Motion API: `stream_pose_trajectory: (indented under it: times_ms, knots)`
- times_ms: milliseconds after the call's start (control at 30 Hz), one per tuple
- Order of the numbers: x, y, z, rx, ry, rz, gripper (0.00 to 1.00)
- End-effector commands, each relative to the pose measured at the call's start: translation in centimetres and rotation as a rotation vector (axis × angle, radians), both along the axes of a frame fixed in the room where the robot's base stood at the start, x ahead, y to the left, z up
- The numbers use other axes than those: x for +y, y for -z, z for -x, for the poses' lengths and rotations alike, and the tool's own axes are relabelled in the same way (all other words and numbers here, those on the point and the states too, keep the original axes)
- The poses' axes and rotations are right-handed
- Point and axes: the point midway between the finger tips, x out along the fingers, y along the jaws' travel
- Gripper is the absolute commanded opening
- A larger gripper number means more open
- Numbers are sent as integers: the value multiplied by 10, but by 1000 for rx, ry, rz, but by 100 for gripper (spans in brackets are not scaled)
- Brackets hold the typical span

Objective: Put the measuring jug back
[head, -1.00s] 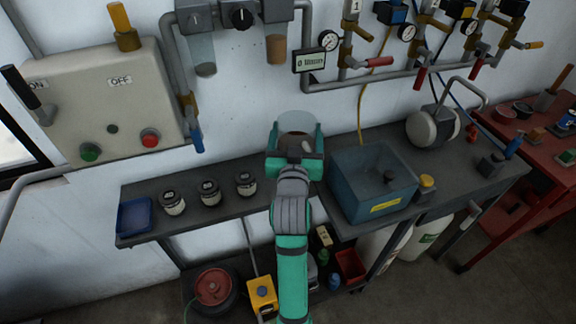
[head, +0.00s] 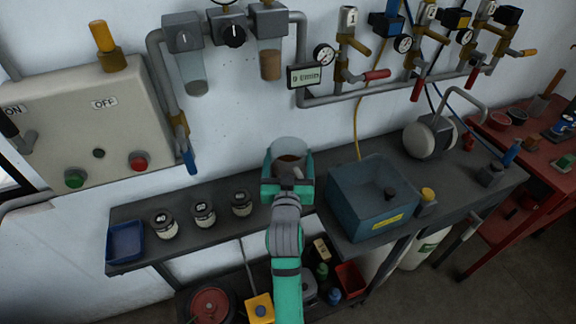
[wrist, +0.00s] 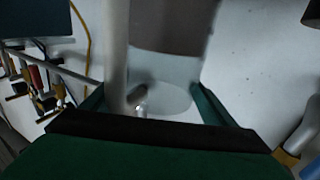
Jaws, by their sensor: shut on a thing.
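The measuring jug (head: 289,148) is a clear cup with brown content, in the middle of the head view. My green gripper (head: 288,170) is shut on it, one finger on each side, and holds it in front of the wall near the back of the bench. I cannot tell whether its base touches the bench. In the wrist view the jug (wrist: 165,80) fills the space between the fingers of my gripper (wrist: 150,105). A pale upright bar, perhaps its handle, shows close to the camera. My gripper hides the jug's lower part in the head view.
A blue-grey bin (head: 370,205) stands right of my gripper on the bench (head: 225,232). Several small jars (head: 203,214) and a blue tray (head: 126,241) are to the left. Valves and a flow display (head: 304,76) are on the wall above. Bare bench lies between jars and bin.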

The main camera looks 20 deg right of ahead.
Motion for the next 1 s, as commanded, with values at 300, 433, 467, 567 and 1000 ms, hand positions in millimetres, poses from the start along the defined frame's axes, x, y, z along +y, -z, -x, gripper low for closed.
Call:
stream_pose_trajectory:
  times_ms: [300,433,467,567,1000]
  knots:
    - [2,28,-1,-5,-4,1,16]
    - [2,28,-1,-6,-4,1,16]
    - [2,28,-1,-6,-4,1,16]
    - [2,28,-1,-5,-4,2,16]
    - [2,33,-1,2,-3,-2,98]
